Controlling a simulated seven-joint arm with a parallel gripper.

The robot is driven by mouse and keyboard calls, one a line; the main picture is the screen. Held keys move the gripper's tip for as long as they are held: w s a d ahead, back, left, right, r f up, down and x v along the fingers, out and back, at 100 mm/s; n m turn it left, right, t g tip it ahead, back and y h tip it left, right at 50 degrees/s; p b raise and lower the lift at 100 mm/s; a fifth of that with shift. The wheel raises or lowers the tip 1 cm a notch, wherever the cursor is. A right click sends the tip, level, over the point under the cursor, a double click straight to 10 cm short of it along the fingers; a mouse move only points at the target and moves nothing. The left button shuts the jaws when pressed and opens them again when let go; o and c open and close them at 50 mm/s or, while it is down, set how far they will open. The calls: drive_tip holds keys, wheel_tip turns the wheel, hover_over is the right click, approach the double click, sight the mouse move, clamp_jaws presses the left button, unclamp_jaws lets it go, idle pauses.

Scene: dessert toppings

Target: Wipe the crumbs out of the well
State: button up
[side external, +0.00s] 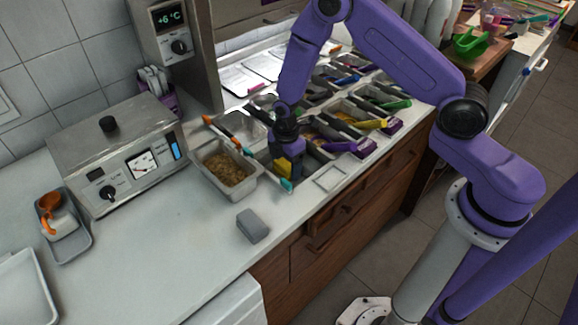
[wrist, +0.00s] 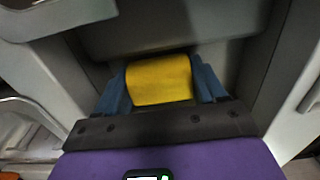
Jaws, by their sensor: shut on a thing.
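My gripper (side external: 287,172) points down into a grey well (wrist: 212,30) in the row of containers set in the counter. It is shut on a yellow block (wrist: 159,79), perhaps a sponge, which sits between the two blue fingertips in the wrist view. No crumbs can be made out; the gripper and block hide part of the well.
A metal bin (side external: 208,181) of brown granules stands just left of the well. A grey block (side external: 252,227) lies on the counter in front. Other topping containers with coloured handles, such as a purple one (side external: 340,146), lie close behind and right. The front counter is mostly clear.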

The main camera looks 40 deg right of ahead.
drive_tip(key=shift+s+a+f, duration=0.1)
drive_tip(key=shift+s, duration=0.95)
drive_tip(key=shift+s+f, duration=0.1)
drive_tip(key=shift+s, duration=0.95)
drive_tip(key=shift+w+a+r, duration=0.1)
drive_tip(key=shift+w+a, duration=0.1)
drive_tip(key=shift+w, duration=0.3)
drive_tip(key=shift+w+a, duration=0.2)
drive_tip(key=shift+w, duration=0.3)
drive_tip(key=shift+r, duration=0.25)
wheel_tip(320, 180, up, 13)
drive_tip(key=shift+f, duration=0.15)
